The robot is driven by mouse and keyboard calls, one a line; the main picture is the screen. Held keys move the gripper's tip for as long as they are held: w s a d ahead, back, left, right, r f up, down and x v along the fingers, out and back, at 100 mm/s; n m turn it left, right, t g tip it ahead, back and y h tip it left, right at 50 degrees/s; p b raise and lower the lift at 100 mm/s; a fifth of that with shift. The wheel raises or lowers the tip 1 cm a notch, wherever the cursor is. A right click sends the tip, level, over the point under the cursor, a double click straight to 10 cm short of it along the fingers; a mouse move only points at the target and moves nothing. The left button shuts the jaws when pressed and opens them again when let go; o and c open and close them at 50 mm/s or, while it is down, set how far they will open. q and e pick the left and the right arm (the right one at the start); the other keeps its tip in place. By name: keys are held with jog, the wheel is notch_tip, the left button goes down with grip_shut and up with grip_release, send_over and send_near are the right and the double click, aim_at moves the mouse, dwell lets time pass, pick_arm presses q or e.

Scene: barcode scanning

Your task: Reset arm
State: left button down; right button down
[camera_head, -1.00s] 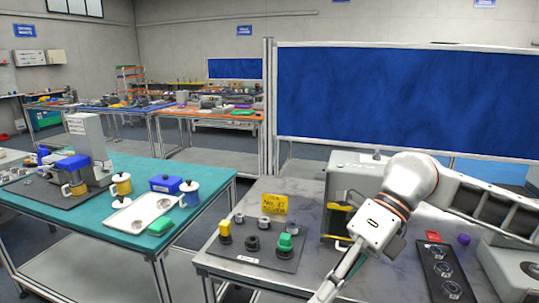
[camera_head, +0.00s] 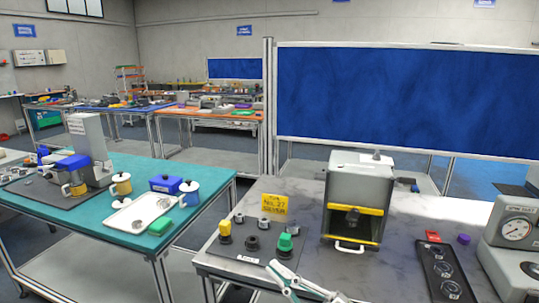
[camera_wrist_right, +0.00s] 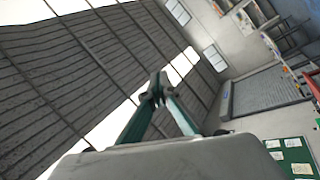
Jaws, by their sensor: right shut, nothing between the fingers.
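My right gripper (camera_head: 275,268) shows at the bottom of the head view, its slim fingers pointing up and to the left near the front edge of the grey table (camera_head: 408,229). It is shut and empty, and its fingertips overlap the lower edge of the dark plate with knobs. In the right wrist view the closed fingertips (camera_wrist_right: 157,88) meet in front of the ceiling and a far wall, with nothing between them. My left gripper is not in view.
A grey machine with yellow bars (camera_head: 357,185) stands on the grey table. A dark plate (camera_head: 250,256) with several knobs lies left of it, by a yellow sign (camera_head: 274,204). A dark dial panel (camera_head: 443,272) and a gauge box (camera_head: 510,240) are at right. A teal table (camera_head: 200,208) stands left.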

jog(key=d+f+m+t+h, duration=0.1)
jog(key=d+f+m+h, duration=0.3)
jog(key=f, duration=0.3)
jog(key=s+d+f+m+t+h, duration=0.1)
jog(key=d+f+m+h, duration=0.25)
jog(key=f, duration=0.35)
jog(key=d+f+m+t+h, duration=0.1)
jog(key=d+f+m+h, duration=0.3)
jog(key=f, duration=0.3)
jog(key=s+d+f+m+g+h, duration=0.2)
jog(key=s+d+f+g, duration=0.1)
jog(key=s+f, duration=0.5)
jog(key=s+d+f+m+g+h, duration=0.3)
jog(key=s+d+f, duration=0.3)
jog(key=f, duration=0.5)
jog(key=s, duration=0.2)
jog(key=shift+s+m, duration=0.3)
jog(key=shift+m, duration=0.05)
